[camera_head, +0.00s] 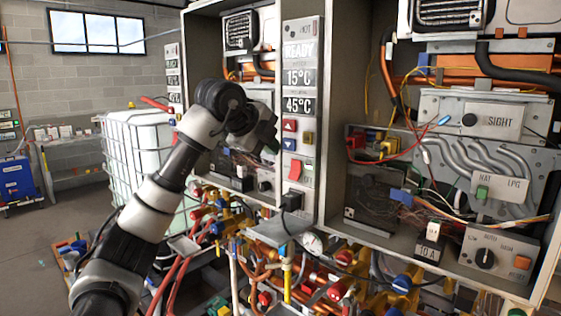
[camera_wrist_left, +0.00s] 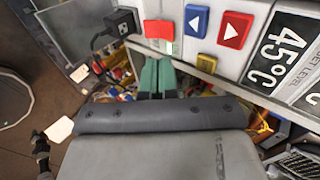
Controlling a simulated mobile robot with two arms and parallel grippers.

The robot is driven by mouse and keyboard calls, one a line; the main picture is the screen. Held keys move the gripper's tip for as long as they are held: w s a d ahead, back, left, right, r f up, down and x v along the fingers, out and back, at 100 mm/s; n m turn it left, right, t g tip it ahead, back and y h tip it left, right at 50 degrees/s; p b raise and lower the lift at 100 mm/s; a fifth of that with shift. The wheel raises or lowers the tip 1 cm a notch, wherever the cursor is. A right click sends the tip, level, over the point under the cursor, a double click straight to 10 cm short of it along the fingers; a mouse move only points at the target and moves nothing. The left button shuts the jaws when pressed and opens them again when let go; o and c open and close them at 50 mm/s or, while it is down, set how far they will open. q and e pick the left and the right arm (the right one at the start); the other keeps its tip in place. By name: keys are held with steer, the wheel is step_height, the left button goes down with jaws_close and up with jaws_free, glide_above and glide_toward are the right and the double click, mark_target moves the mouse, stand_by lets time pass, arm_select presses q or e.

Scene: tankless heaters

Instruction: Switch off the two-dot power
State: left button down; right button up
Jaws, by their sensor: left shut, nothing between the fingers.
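A red rocker switch (camera_head: 294,169) sits low on the narrow control panel of the middle heater, below the blue and red arrow buttons. It also shows in the left wrist view (camera_wrist_left: 159,29), just beyond my fingertips. I cannot make out any dot marks by it. My left gripper (camera_head: 271,148) is shut and empty, just left of the panel. In the left wrist view its green fingers (camera_wrist_left: 156,62) point at the red switch; I cannot tell whether they touch it. My right gripper is not in view.
A black plug (camera_head: 291,200) sits below. The open heater cabinet at right holds wires and pipes. Valves crowd the space underneath.

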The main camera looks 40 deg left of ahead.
arm_select(q)
steer(key=shift+g, duration=0.3)
steer(key=s+b, duration=0.1)
steer(key=s+r+b, duration=0.1)
steer(key=s+b, duration=0.1)
steer(key=s+r+b, duration=0.1)
steer(key=shift+s+d+r+b, duration=0.1)
steer(key=shift+s+d+b, duration=0.15)
steer(key=shift+s+b, duration=0.1)
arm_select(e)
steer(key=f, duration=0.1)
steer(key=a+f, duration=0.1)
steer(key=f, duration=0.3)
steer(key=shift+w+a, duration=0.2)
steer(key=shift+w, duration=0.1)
arm_select(q)
steer(key=shift+w, duration=0.1)
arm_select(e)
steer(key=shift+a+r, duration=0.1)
